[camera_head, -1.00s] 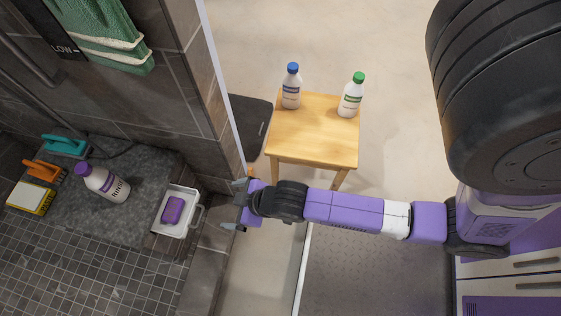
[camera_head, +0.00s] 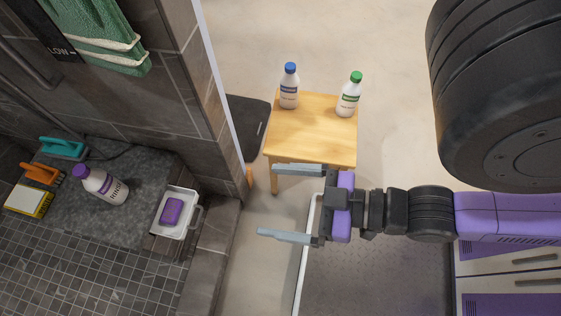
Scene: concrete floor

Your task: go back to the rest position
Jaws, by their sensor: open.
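My gripper (camera_head: 290,204) is open and empty, its two grey fingers pointing left. It is in front of the small wooden table (camera_head: 312,140), above the floor beside the shower step. My arm (camera_head: 430,212) reaches in from the right and looks drawn back. Nothing is between the fingers.
A blue-capped bottle (camera_head: 289,90) and a green-capped bottle (camera_head: 348,97) stand on the table. On the shower side are a white tray (camera_head: 190,223) with a purple soap (camera_head: 171,210), a purple-capped bottle (camera_head: 104,186), brushes and a yellow box (camera_head: 28,199). A tiled wall (camera_head: 190,90) stands left of the table.

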